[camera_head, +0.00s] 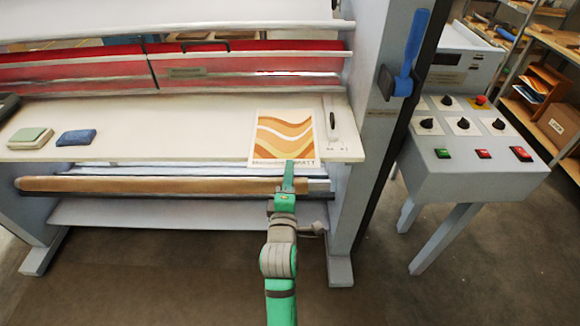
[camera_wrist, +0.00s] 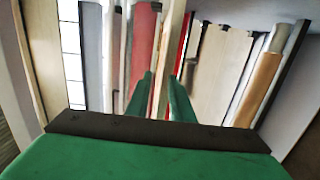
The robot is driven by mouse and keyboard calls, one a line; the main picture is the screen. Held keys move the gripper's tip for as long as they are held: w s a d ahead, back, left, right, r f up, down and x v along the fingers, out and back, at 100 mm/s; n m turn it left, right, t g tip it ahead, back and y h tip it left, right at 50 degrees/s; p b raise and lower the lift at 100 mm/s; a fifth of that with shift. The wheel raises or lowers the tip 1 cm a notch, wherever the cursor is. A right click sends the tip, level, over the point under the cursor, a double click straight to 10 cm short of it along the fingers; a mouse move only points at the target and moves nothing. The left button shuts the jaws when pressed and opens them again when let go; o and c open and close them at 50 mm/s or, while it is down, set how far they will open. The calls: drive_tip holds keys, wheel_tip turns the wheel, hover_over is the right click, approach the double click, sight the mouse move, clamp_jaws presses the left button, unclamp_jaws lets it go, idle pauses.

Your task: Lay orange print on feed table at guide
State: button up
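The orange print (camera_head: 285,135), a white sheet with orange and brown waves, lies on the white feed table (camera_head: 190,118) at its right front. Its lower edge reaches the table's front edge and seems to overhang slightly. Its right edge is close beside the light guide (camera_head: 331,120), with a narrow strip between that I cannot measure. My green gripper (camera_head: 290,165) is at the print's lower edge. In the wrist view my gripper (camera_wrist: 161,82) shows two fingers slightly apart, with a pale strip visible between them. Whether the fingers touch the print cannot be seen.
A green-and-white block (camera_head: 31,137) and a blue block (camera_head: 76,137) lie at the table's left. The brown roll (camera_head: 150,185) runs below the table. A side post with a blue lever (camera_head: 408,60) and a control box (camera_head: 465,150) stand right.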

drive_tip(key=s+f+m+g+y, duration=0.1)
drive_tip(key=s+f+m, duration=0.4)
drive_tip(key=s, duration=0.8)
drive_tip(key=s+f+m+y, duration=0.1)
drive_tip(key=s+f+m, duration=0.1)
drive_tip(key=s+f, duration=0.8)
drive_tip(key=s+r+m+g, duration=0.1)
drive_tip(key=s+m, duration=0.9)
drive_tip(key=s, duration=1.1)
drive_tip(key=shift+s+d+r+g, duration=0.15)
drive_tip(key=shift+s+r+g, duration=0.15)
drive_tip(key=shift+s, duration=0.1)
